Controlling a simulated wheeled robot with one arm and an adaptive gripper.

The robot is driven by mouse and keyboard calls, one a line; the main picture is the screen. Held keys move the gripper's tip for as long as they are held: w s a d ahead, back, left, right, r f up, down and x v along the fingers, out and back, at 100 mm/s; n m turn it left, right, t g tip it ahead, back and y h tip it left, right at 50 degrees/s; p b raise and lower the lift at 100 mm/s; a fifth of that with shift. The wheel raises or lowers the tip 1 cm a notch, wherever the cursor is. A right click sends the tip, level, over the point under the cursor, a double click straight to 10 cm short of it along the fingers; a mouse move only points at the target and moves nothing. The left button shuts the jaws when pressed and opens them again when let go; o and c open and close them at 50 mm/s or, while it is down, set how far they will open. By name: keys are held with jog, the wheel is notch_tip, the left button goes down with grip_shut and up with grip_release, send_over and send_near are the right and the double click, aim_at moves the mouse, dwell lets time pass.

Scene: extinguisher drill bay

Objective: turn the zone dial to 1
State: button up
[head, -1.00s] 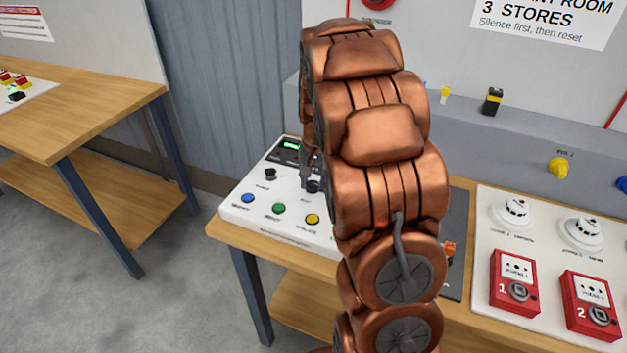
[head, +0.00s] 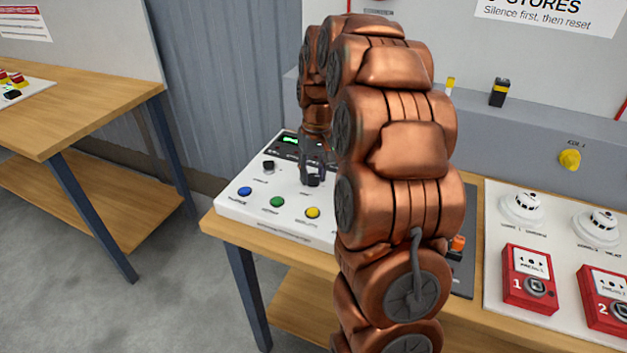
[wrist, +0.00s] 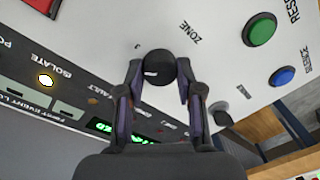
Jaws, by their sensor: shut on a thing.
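The zone dial (wrist: 160,71) is a round black knob with a short white mark, beside the printed word ZONE on the white panel (head: 262,217). My gripper (wrist: 158,84) is shut on the dial, with one finger on each side of it in the wrist view. In the head view, my gripper (head: 313,174) points down onto the dial (head: 313,182), and the fingers partly cover it. The numbers around the dial are not legible, so I cannot tell which one the mark faces.
The panel has a blue button (head: 245,191), a green button (head: 277,202), a yellow button (head: 312,213) and another black knob (head: 268,167). Red call points (head: 529,280) and white detectors (head: 522,208) stand to the right. My arm hides the panel's right part.

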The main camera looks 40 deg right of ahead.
aim_at(313, 174)
jog(key=n+b, duration=0.2)
jog(key=n, duration=0.3)
jog(key=shift+a+f+n, duration=0.1)
jog(key=shift+f+n, duration=0.05)
jog(key=shift+n, duration=0.15)
jog(key=n, duration=0.5)
jog(key=shift+n+g, duration=0.3)
jog(key=o, duration=1.2)
jog(key=shift+c, duration=0.2)
jog(key=shift+r, duration=0.2)
notch_tip(313, 174, up, 12)
jog(key=shift+w+d, duration=0.25)
jog(key=shift+w, duration=0.05)
jog(key=shift+a, duration=0.1)
